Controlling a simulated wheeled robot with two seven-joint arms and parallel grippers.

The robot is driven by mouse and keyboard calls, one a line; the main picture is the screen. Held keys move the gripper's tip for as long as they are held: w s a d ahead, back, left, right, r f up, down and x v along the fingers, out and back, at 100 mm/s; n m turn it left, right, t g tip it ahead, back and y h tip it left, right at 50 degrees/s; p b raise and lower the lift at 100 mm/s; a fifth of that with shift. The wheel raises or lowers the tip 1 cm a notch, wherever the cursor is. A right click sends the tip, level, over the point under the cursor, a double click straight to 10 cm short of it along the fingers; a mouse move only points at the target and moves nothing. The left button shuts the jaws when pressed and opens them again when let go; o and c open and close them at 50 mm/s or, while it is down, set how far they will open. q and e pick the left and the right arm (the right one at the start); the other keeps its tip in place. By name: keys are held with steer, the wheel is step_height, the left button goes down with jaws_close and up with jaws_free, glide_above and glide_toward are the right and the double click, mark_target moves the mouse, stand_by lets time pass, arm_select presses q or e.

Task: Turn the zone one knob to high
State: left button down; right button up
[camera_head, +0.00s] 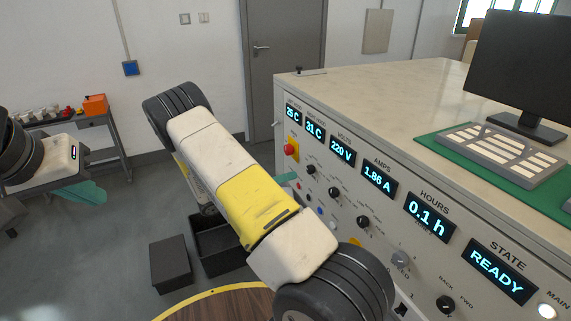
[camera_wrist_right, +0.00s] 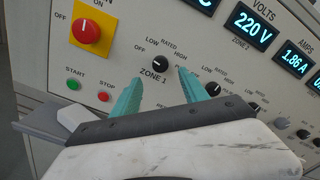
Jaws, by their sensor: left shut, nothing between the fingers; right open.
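The zone one knob (camera_wrist_right: 160,63) is a small black knob on the sloping panel, above the "ZONE 1" label in the right wrist view. OFF, LOW, RATED and HIGH are printed around it; its pointer is too small to read surely. It also shows in the head view (camera_head: 311,170). My right gripper (camera_wrist_right: 161,77) is open, its teal fingers pointing at the panel, one on each side of the knob's position. I see no contact with the knob. In the head view its fingers (camera_head: 286,178) are mostly hidden by my arm. My left gripper (camera_head: 85,192) is shut and empty, far left.
A red knob on a yellow plate (camera_wrist_right: 90,32) and green (camera_wrist_right: 74,84) and red (camera_wrist_right: 104,97) buttons lie left of the zone one knob. Another black knob (camera_wrist_right: 213,89) is close on its right. Dark bins (camera_head: 218,245) stand on the floor. A side table (camera_head: 100,135) is behind.

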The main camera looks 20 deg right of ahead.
mark_target(308, 171)
steer(key=d, duration=0.7)
steer(key=shift+w+d, duration=0.2)
steer(key=shift+w, duration=0.05)
jaws_close()
